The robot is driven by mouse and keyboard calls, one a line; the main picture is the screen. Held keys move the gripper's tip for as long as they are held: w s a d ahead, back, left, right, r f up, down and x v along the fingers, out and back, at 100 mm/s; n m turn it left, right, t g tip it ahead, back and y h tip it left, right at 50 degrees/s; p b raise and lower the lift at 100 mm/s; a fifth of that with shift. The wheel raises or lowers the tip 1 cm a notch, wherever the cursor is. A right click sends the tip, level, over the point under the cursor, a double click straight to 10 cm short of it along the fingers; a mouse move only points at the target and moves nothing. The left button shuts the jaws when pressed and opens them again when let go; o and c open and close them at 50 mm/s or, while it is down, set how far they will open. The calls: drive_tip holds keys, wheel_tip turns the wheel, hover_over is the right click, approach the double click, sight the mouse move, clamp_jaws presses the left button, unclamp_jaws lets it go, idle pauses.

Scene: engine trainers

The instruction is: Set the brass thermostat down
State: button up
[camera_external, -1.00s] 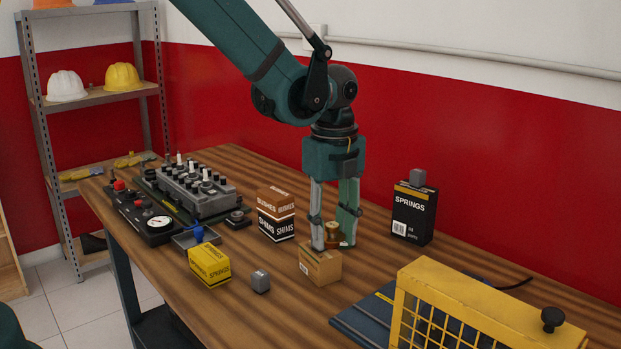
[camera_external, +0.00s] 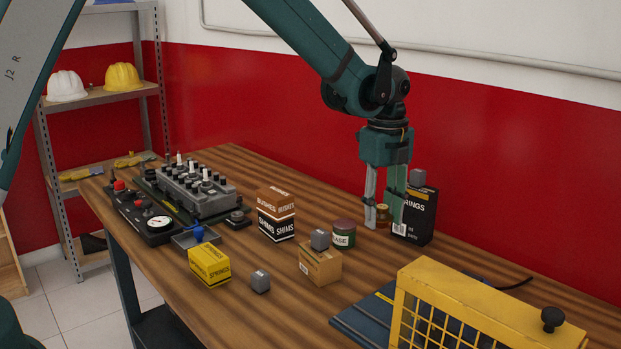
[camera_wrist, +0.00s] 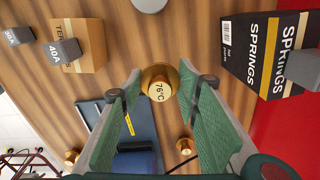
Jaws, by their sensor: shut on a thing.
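The brass thermostat (camera_external: 382,211) is between the fingers of my gripper (camera_external: 384,222), in front of the black springs box. In the wrist view the thermostat (camera_wrist: 159,88) faces the camera with "76°C" on its round top. My gripper's two green fingers (camera_wrist: 157,98) are closed around it, one on each side. I cannot tell whether its underside touches the wooden bench. Two more small brass pieces, one lower left (camera_wrist: 71,156) and one lower middle (camera_wrist: 185,146), show in the wrist view.
The black springs box (camera_external: 415,218) stands close to my fingers with a grey block (camera_external: 417,177) on it. A dark tin (camera_external: 344,234) and a cardboard box (camera_external: 320,265) with a grey block (camera_external: 320,239) stand to the left. A yellow mesh guard (camera_external: 480,305) is front right.

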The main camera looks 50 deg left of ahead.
drive_tip(key=shift+f, duration=0.1)
idle(0.3)
hover_over(378, 263)
drive_tip(key=shift+f, duration=3)
drive_tip(key=shift+f, duration=1.9)
drive_tip(key=shift+f+b, duration=0.15)
drive_tip(key=shift+b, duration=0.25)
drive_tip(key=o, duration=0.9)
drive_tip(key=shift+a, duration=0.1)
drive_tip(key=shift+r, duration=0.2)
wheel_tip(378, 263, up, 12)
drive_tip(key=shift+p, duration=0.45)
